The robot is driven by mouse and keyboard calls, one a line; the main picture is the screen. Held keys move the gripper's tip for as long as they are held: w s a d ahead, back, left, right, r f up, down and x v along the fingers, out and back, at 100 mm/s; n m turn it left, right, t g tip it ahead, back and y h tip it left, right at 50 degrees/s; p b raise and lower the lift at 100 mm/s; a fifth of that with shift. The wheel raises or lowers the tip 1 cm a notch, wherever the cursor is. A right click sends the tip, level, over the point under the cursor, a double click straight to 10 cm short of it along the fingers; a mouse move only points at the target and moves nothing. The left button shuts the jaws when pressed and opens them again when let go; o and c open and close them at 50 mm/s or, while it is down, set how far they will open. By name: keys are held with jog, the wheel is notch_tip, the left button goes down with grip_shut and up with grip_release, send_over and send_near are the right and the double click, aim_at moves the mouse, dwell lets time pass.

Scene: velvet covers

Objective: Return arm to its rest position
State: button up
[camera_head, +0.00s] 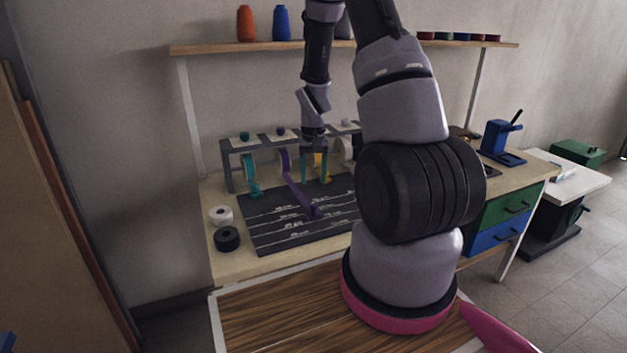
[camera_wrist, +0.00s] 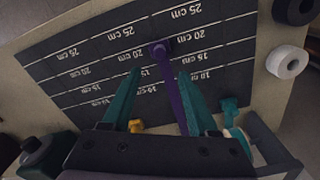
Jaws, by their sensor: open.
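My gripper (camera_head: 314,168) hangs over the back of the workbench, in front of the ribbon rack, with its fingers pointing down. In the wrist view my gripper (camera_wrist: 158,108) shows two teal fingers spread apart. A purple ribbon (camera_wrist: 174,92) runs between the fingers in that view, and I see no finger closed on it. In the head view the purple ribbon (camera_head: 296,186) comes down from the rack and lies across the dark measuring mat (camera_head: 270,236). My arm rises in front of the bench and hides part of the mat and rack.
The grey rack (camera_head: 228,170) also carries a teal ribbon (camera_head: 250,175) and a yellow ribbon (camera_head: 321,164). A white roll (camera_head: 221,215) and a black roll (camera_head: 227,238) stand at the bench's left. A shelf (camera_head: 215,47) with spools is above. A blue device (camera_head: 502,140) stands at right.

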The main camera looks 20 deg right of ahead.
jog(key=s+a+r+t, duration=0.2)
jog(key=s+r, duration=0.1)
jog(key=r, duration=0.9)
jog(key=s+a+r+t, duration=0.2)
jog(key=a+r, duration=0.1)
jog(key=r, duration=0.8)
jog(key=s+a+r+t+y, duration=0.1)
jog(key=s+a+r, duration=0.1)
jog(key=s+r, duration=0.4)
jog(key=s+a+r+t+y, duration=0.1)
jog(key=s+a+r+t, duration=0.1)
jog(key=s+r, duration=0.5)
jog(key=s, duration=0.3)
jog(key=shift+a, duration=0.25)
jog(key=shift+o, duration=0.3)
dwell(2.2)
